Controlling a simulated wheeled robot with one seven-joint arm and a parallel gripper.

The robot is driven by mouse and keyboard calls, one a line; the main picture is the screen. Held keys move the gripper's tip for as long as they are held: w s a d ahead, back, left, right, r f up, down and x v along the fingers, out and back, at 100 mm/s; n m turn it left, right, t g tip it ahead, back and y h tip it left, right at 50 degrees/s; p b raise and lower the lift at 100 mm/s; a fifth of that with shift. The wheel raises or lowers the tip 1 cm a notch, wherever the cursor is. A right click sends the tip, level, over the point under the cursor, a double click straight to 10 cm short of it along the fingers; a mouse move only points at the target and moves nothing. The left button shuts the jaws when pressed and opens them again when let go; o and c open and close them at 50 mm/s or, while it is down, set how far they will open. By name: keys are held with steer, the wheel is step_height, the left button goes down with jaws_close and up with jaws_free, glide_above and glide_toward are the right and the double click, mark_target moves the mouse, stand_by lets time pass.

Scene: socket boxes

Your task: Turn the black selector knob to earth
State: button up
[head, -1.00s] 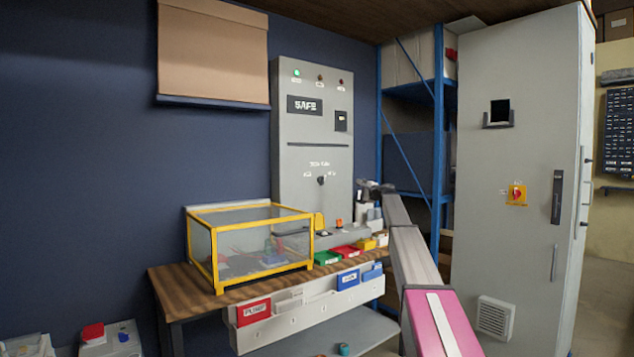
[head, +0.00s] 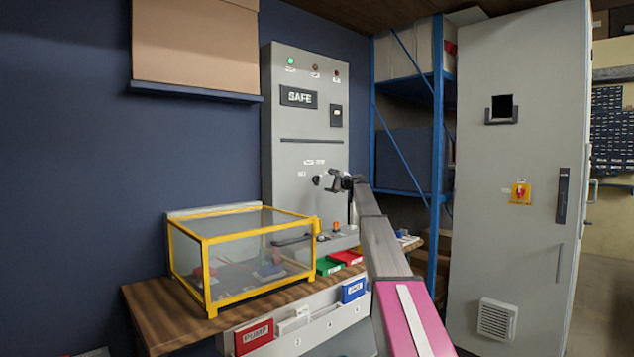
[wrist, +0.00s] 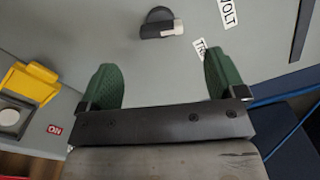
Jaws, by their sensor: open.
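The black selector knob (head: 317,180) sits on the front of the grey cabinet (head: 290,215), below small white labels. In the wrist view the knob (wrist: 158,24) is a dark round part with a pale grey bar, ahead of my fingertips and roughly between them. My gripper (wrist: 158,78) is open, with green pads wide apart and nothing between them. In the head view my gripper (head: 336,182) is just right of the knob, apart from it. The lettering by the knob is too small or cut off to read fully.
A yellow-framed clear box (head: 240,262) stands on the wooden bench (head: 160,312), with green and red trays (head: 346,257) beside it. A blue shelf frame (head: 437,140) and a tall grey locker (head: 520,250) stand to the right. A yellow flap (wrist: 30,78) shows at left in the wrist view.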

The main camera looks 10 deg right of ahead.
mark_target(319, 180)
steer(key=x, duration=0.9)
steer(key=shift+w+a, duration=0.1)
steer(key=shift+w, duration=0.05)
steer(key=c, duration=0.9)
